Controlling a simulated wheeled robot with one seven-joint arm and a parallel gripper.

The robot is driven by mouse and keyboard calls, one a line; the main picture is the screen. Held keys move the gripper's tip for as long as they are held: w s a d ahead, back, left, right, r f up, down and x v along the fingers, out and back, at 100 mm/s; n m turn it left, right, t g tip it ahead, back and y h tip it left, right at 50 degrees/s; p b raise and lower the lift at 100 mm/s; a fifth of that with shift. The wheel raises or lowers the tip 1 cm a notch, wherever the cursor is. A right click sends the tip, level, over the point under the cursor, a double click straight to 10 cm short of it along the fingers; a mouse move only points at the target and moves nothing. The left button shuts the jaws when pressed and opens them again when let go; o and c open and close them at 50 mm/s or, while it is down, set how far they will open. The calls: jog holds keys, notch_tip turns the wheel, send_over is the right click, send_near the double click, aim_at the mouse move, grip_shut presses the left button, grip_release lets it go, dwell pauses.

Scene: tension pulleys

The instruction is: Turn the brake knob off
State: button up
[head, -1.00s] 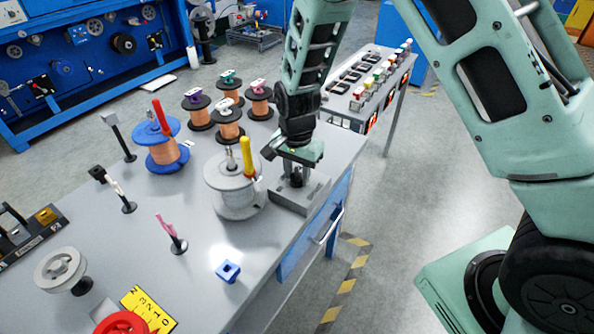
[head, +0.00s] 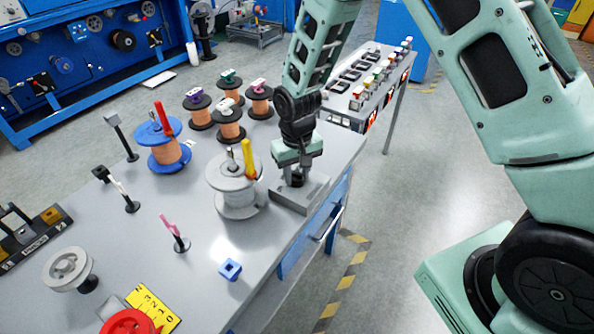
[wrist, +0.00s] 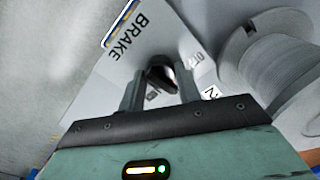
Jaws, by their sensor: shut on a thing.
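The brake knob (wrist: 160,75) is a dark rotary knob on a light grey box labelled BRAKE, with OFF lettering on its right and more lettering near its lower side. My gripper (wrist: 158,90) is shut on the knob, with a finger on each side of it in the wrist view. In the head view my gripper (head: 297,176) points down onto the grey brake box (head: 285,198) at the table's right edge. The knob is mostly hidden there by the gripper.
A grey spool (head: 235,190) with a yellow handle stands just left of the box, close to my gripper. A blue spool (head: 163,148) and several copper-coloured spools stand farther back. A small blue block (head: 230,270) lies near the front edge.

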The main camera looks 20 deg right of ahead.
aim_at(297, 173)
jog(key=n+p, duration=0.1)
jog(key=n, duration=0.4)
jog(key=shift+r+n, duration=0.1)
jog(key=shift+n, duration=0.2)
jog(key=n+p, duration=0.1)
jog(key=n, duration=0.4)
jog(key=shift+n, duration=0.3)
jog(key=o, duration=1)
jog(key=shift+c, duration=0.2)
notch_tip(297, 173, up, 17)
jog(key=shift+r, duration=0.15)
